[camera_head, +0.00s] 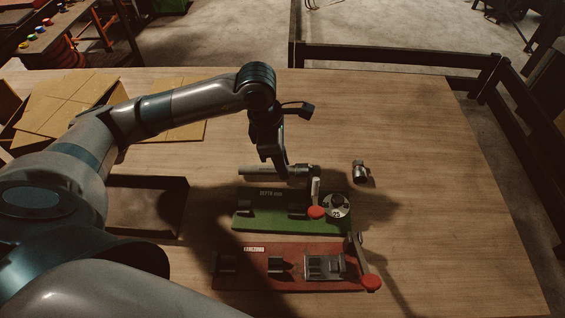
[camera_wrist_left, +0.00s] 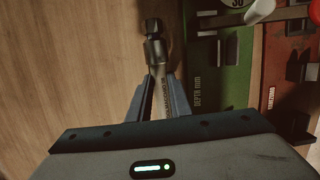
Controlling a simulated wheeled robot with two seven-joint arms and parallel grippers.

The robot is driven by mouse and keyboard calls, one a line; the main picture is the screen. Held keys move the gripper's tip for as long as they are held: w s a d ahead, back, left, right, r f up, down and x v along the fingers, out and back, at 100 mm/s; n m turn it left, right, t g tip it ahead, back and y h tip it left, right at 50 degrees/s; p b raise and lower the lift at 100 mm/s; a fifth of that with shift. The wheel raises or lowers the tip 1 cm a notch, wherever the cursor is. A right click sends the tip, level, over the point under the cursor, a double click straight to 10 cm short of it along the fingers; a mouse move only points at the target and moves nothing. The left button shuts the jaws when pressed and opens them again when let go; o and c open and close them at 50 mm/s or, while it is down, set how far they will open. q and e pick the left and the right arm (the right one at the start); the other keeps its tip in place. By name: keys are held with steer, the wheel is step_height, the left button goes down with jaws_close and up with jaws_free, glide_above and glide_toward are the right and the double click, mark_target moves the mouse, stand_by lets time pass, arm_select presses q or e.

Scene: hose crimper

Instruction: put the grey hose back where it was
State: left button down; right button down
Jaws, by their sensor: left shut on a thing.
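My left gripper (camera_head: 284,172) is shut on the grey hose (camera_head: 257,172) just beyond the far edge of the green depth fixture (camera_head: 275,209). The hose lies roughly level, left to right, in the head view. In the left wrist view the hose (camera_wrist_left: 157,84) runs up between the fingers of the left gripper (camera_wrist_left: 158,105), with printing on its side and dark metal at its far end. I cannot tell whether all that metal belongs to the hose. The green fixture (camera_wrist_left: 217,75) is right of it, apart. My right gripper is not in view.
A red fixture (camera_head: 233,282) with clamps and a red-knobbed lever lies nearer. A small metal fitting (camera_head: 362,173) stands on the wooden table at right. A dark tray (camera_head: 182,207) and flat cardboard (camera_head: 65,105) are at left.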

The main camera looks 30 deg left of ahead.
arm_select(q)
steer(key=shift+f+b, duration=0.3)
steer(key=shift+b, duration=0.2)
steer(key=c, duration=1)
jaws_free()
steer(key=shift+o, duration=1.2)
steer(key=shift+f, duration=0.1)
steer(key=shift+s, duration=0.1)
steer(key=shift+c, duration=0.8)
steer(key=shift+d, duration=0.1)
